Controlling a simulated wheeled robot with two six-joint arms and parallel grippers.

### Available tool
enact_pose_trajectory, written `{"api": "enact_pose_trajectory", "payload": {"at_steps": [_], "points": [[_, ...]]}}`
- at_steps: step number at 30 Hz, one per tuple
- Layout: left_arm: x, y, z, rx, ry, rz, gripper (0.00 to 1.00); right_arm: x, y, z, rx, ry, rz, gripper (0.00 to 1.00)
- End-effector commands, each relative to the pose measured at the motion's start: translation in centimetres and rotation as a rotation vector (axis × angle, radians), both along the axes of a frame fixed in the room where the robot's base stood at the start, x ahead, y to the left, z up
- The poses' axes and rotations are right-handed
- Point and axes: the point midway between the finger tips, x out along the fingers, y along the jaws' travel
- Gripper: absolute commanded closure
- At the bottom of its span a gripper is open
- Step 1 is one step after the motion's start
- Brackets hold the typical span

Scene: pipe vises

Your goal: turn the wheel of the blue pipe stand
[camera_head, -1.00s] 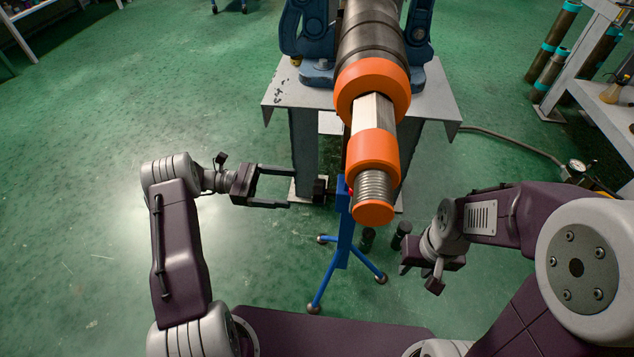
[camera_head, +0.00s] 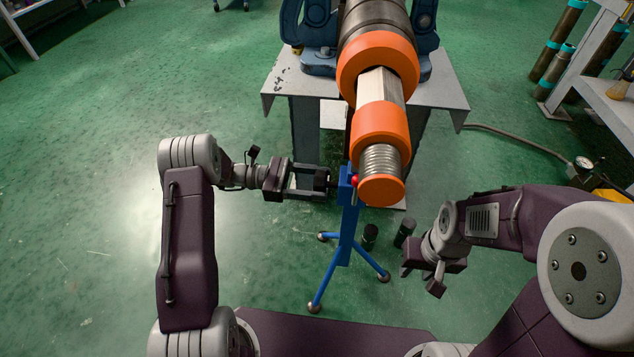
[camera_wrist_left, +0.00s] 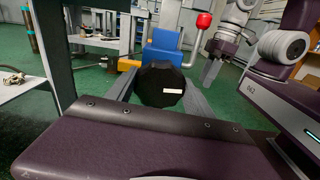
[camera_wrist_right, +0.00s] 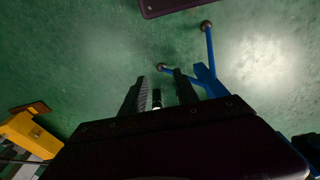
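The blue pipe stand (camera_head: 346,230) stands on the floor under the front end of the pipe assembly. Its black wheel (camera_wrist_left: 161,85) is at the stand's head, facing my left wrist; a small white mark shows on its face. A red-knobbed lever (camera_wrist_left: 203,22) sticks up at the stand's head. My left gripper (camera_head: 321,181) is open, with one finger on each side of the wheel; in the left wrist view small gaps seem to show between fingers and wheel. My right gripper (camera_head: 437,282) is open and empty, low to the right of the stand.
A pipe with orange collars (camera_head: 381,130) lies in dark blue vises on a grey table (camera_head: 445,92), its end overhanging the stand.

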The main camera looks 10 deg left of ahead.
Motion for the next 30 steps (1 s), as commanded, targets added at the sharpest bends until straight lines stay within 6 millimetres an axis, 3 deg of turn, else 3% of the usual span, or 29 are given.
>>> {"api": "enact_pose_trajectory", "payload": {"at_steps": [14, 30], "points": [[-0.1, 0.0, 0.2, 0.000, -0.122, 0.000, 0.79, 0.0, 0.0, 1.0, 0.000, 0.000, 0.000, 0.64], [-0.1, 0.0, 0.1, 0.000, -0.616, -0.001, 0.79, 0.0, 0.0, 3.2, 0.000, 0.000, 0.000, 0.64]]}}
